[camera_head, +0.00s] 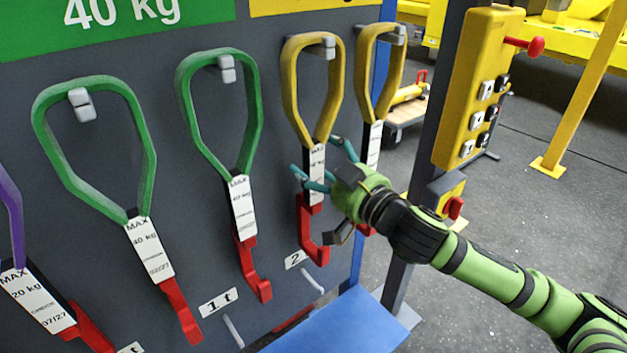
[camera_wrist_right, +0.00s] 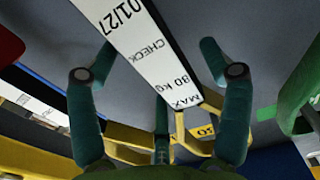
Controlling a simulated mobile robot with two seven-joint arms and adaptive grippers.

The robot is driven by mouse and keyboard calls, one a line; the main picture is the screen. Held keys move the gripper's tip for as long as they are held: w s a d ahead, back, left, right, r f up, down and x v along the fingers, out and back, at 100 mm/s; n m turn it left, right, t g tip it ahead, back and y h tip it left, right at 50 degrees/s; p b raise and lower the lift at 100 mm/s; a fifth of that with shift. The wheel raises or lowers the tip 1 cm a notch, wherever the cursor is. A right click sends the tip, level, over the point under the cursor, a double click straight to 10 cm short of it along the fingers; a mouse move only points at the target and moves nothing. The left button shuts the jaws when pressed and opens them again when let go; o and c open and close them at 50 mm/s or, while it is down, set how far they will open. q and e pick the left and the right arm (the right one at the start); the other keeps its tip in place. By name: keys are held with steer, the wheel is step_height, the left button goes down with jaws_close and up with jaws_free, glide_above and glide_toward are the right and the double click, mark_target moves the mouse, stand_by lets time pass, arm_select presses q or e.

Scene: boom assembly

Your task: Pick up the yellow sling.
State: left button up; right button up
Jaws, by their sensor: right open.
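Two yellow slings hang from hooks on the dark board in the head view. The left yellow sling (camera_head: 290,90) has a white tag (camera_head: 315,189) and a red hook below. The right yellow sling (camera_head: 363,75) hangs close beside it. My right gripper (camera_head: 315,155) is open at the left sling's tag, with teal fingers to either side of it. In the right wrist view, a white tag (camera_wrist_right: 158,55) reading MAX 80 kg lies between the spread fingers of the gripper (camera_wrist_right: 160,72), with a visible gap on each side. My left gripper is not in view.
Two green slings (camera_head: 150,150) (camera_head: 185,95) and part of a purple sling (camera_head: 14,215) hang to the left. A yellow control box (camera_head: 478,80) on a post stands right of the board. A blue surface (camera_head: 345,325) lies below. Grey floor is open at right.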

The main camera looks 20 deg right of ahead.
steer(key=shift+w+a, duration=0.25)
steer(key=shift+w, duration=0.15)
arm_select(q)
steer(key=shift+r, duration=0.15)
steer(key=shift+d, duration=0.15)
arm_select(e)
steer(key=shift+d, duration=0.1)
steer(key=shift+c, duration=0.5)
jaws_close()
steer(key=shift+r, duration=0.2)
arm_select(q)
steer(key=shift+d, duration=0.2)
